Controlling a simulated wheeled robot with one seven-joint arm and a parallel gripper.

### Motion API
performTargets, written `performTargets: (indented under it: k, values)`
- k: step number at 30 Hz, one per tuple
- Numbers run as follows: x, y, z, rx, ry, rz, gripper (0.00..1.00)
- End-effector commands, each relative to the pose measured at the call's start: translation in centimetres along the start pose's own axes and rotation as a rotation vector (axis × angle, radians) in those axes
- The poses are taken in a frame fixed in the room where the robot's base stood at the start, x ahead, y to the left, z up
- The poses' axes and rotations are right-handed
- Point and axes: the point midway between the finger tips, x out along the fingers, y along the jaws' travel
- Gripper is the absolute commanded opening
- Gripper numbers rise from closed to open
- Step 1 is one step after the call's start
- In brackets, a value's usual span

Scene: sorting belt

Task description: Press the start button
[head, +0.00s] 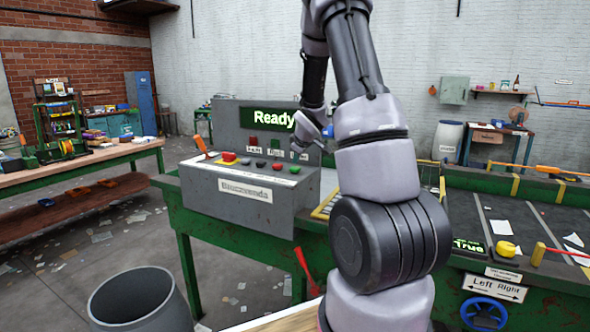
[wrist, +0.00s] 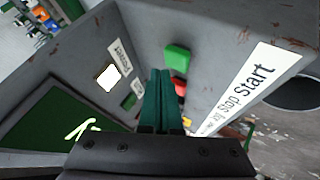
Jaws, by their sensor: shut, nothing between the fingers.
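The grey control console (head: 240,190) stands on a green bench, with a green "Ready" display (head: 272,119) on its upright back. In the wrist view, the green start button (wrist: 177,57) sits by the word "Start" on a white label strip (wrist: 250,85). The start button also shows in the head view (head: 294,169), at the right end of the button row. A red button (wrist: 180,88) is beside it. My gripper (wrist: 160,75) is shut and empty. Its fingertips appear close to the start button, slightly left of it in the wrist view; I cannot tell the gap.
A red button (head: 228,157) and an orange-handled lever (head: 201,143) are at the console's left. A white lit square (wrist: 108,77) shows on the console's back panel. To the right is a conveyor belt (head: 520,225) with a yellow button (head: 506,249). A grey bin (head: 140,300) stands in front.

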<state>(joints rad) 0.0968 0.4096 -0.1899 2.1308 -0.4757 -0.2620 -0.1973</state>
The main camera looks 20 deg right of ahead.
Motion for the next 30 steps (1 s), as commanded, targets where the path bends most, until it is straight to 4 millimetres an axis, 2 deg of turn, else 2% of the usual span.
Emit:
performTargets:
  k: [30]
  values:
    - [0.55,-0.42,0.38,0.000,0.000,0.000,0.00]
